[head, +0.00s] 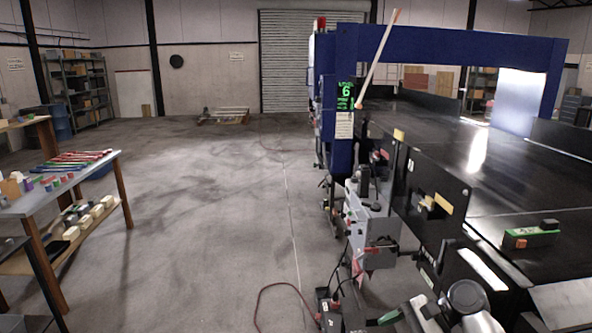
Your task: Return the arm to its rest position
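My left arm and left gripper do not show in the head view. At the bottom right, a pale and dark jointed shape with a rounded silver cap seems to be part of my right arm, against the near side of the conveyor (425,131). I cannot make out any gripper fingers there, and nothing held can be seen. The blue detector arch (450,45) spans the belt, with a lit green display reading 6 on its near post.
A green and black block (530,235) lies on the belt at right. Grey control boxes (368,215) stick out from the conveyor's side. A workbench (75,185) with coloured tools stands at left. A red cable (262,300) lies on the floor. The middle floor is clear.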

